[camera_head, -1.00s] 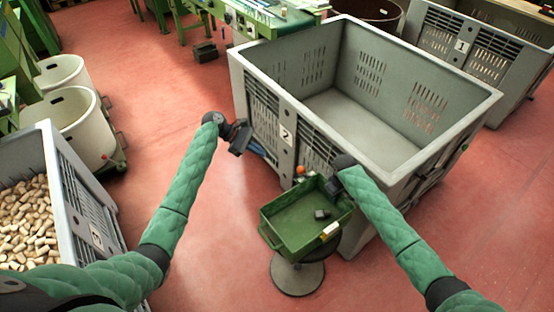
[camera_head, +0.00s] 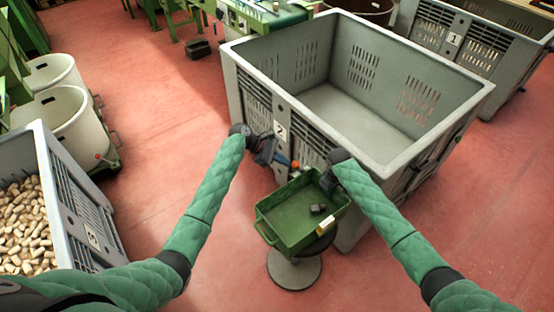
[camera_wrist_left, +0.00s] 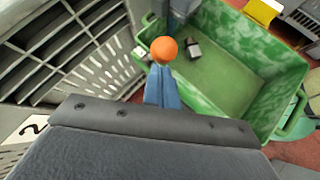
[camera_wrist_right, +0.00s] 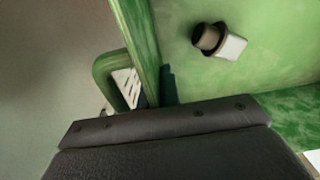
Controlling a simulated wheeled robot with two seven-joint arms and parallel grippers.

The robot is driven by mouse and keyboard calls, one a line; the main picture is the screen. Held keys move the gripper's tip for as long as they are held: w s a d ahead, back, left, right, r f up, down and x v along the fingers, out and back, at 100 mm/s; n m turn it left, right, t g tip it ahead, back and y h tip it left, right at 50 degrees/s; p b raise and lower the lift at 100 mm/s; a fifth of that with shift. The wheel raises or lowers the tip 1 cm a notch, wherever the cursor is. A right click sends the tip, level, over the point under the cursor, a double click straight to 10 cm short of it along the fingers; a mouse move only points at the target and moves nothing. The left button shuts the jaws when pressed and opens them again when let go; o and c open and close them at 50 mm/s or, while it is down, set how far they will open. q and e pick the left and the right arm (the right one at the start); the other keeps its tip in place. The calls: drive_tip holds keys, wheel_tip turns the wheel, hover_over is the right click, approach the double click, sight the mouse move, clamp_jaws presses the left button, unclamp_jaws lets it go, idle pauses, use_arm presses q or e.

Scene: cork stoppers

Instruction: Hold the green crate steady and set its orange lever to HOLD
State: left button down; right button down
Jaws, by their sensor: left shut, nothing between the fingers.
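The green crate (camera_head: 288,213) sits on a round stool beside the large grey bin. Its orange lever knob (camera_head: 295,164) stands at the crate's far left corner and shows in the left wrist view (camera_wrist_left: 164,49). My left gripper (camera_head: 283,161) is shut and empty. Its blue fingertips (camera_wrist_left: 161,72) lie right at the knob, overlapping its lower edge in the left wrist view; contact is unclear. My right gripper (camera_head: 327,181) is at the crate's far right rim. The lever's marks are not readable.
A dark block (camera_head: 317,209) lies in the crate, and a pale yellow block (camera_head: 326,225) is at its right side. The grey bin (camera_head: 262,116) marked 2 stands close behind. A bin of corks (camera_head: 72,195) is at the left. Red floor between is clear.

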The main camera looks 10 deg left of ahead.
use_arm(q)
drive_tip(key=shift+d+r, duration=0.1)
idle(0.4)
drive_tip(key=shift+w+d+r+y, duration=0.1)
drive_tip(key=shift+w+d+y, duration=0.05)
drive_tip(key=shift+y, duration=0.15)
drive_tip(key=shift+w+d+r+n+g, duration=0.15)
drive_tip(key=shift+r+n+g, duration=0.05)
drive_tip(key=shift+n+g, duration=0.1)
drive_tip(key=w+d+r, duration=0.1)
drive_tip(key=w+d, duration=0.3)
drive_tip(key=shift+w+d+r+y, duration=0.3)
drive_tip(key=shift+w, duration=0.05)
idle(0.4)
drive_tip(key=shift+r, duration=0.1)
drive_tip(key=shift+r, duration=0.7)
